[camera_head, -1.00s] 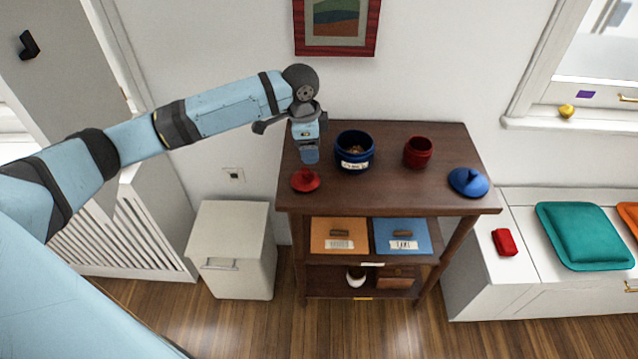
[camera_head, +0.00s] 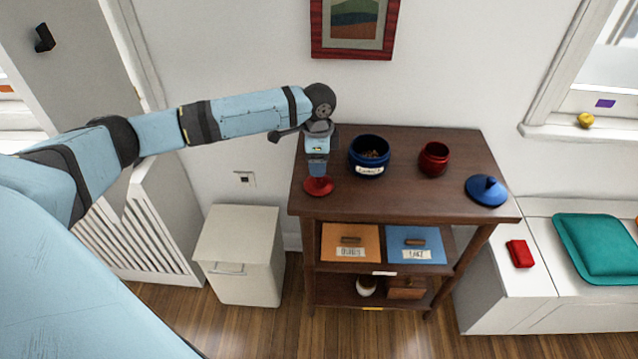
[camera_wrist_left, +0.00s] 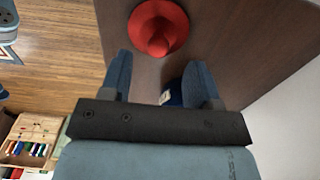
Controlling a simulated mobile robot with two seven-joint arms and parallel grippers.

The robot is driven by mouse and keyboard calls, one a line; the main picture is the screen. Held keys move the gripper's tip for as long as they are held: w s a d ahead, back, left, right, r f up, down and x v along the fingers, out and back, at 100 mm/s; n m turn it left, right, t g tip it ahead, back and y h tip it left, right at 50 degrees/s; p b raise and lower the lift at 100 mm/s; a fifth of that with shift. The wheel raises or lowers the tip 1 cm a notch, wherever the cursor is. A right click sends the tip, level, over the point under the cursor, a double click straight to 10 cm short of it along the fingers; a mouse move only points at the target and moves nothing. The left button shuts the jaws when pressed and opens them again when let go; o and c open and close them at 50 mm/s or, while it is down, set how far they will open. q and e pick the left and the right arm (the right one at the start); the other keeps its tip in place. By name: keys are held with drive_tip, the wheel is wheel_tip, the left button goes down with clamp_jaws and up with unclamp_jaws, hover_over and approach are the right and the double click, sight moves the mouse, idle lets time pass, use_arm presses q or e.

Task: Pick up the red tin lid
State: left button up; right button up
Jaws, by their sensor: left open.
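The red tin lid (camera_head: 320,189) lies on the left front part of the dark wooden shelf top (camera_head: 420,196), knob up. My left gripper (camera_head: 318,173) is open and points down, close above the lid and partly hiding it. In the left wrist view the lid (camera_wrist_left: 160,22) shows just beyond the fingertips of the open left gripper (camera_wrist_left: 158,62), with its knob roughly in line with the gap. Nothing is between the fingers. I cannot tell whether the fingers touch the lid. My right gripper is not in view.
A blue pot (camera_head: 369,158) stands right of the gripper, its top open. A small red pot (camera_head: 433,160) and a blue lid (camera_head: 486,192) are farther right. The wall is behind the shelf. A white cabinet (camera_head: 240,255) stands lower left.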

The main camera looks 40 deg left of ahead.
sight(319, 180)
use_arm(q)
wheel_tip(319, 180, down, 5)
drive_tip(key=shift+d+r, duration=0.1)
drive_tip(key=shift+r, duration=0.05)
drive_tip(key=c, duration=1)
drive_tip(key=shift+r, duration=0.15)
